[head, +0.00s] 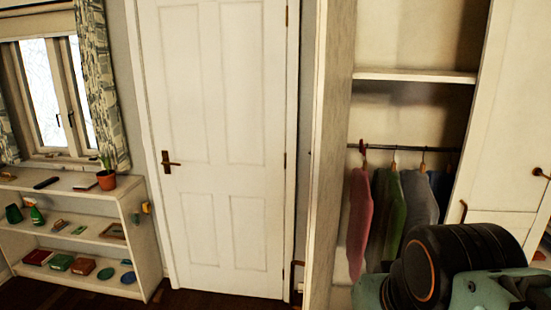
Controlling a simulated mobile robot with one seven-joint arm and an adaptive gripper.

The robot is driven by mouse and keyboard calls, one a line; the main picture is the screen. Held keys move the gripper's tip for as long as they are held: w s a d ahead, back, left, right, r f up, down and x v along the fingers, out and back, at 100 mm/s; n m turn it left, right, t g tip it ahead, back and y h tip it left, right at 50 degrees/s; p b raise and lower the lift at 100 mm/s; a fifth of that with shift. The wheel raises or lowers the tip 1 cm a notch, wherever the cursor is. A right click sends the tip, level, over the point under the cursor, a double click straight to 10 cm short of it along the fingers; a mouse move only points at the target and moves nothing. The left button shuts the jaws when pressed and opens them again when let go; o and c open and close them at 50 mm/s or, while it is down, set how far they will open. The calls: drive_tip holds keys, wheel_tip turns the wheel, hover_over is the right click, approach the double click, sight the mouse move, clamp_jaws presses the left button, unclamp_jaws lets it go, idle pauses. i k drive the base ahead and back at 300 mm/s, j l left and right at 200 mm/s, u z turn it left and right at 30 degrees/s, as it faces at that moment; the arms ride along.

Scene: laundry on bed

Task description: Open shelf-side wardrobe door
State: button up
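The wardrobe (415,76) stands at the right in the head view. Its left door (331,150), on the side towards the low shelf unit, stands swung out and is seen nearly edge-on. A dark handle (297,278) shows low at this door's left side. The wardrobe interior is exposed. A pale right-hand panel (490,150) borders the opening and has a dark handle (463,211) near its left edge. My black and teal arm links cover the lower right. My gripper's fingers do not show.
Clothes (392,215) hang on a rail below a wardrobe shelf (415,76). A closed white room door (215,150) is left of the wardrobe. A low shelf unit (140,235) with a plant pot (106,180) stands at the left. Dark floor (215,301) shows at the bottom.

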sight(503, 178)
drive_tip(key=i+j+z, duration=0.15)
drive_tip(key=j+z, duration=0.2)
drive_tip(key=j, duration=0.25)
drive_tip(key=j+z, duration=0.4)
drive_tip(key=j, duration=0.15)
drive_tip(key=i+l+z, duration=0.15)
drive_tip(key=i+l, duration=0.35)
drive_tip(key=k+j+z, duration=0.2)
drive_tip(key=k+j, duration=0.15)
drive_tip(key=i+l+u, duration=0.2)
drive_tip(key=i+l, duration=0.15)
drive_tip(key=l, duration=0.15)
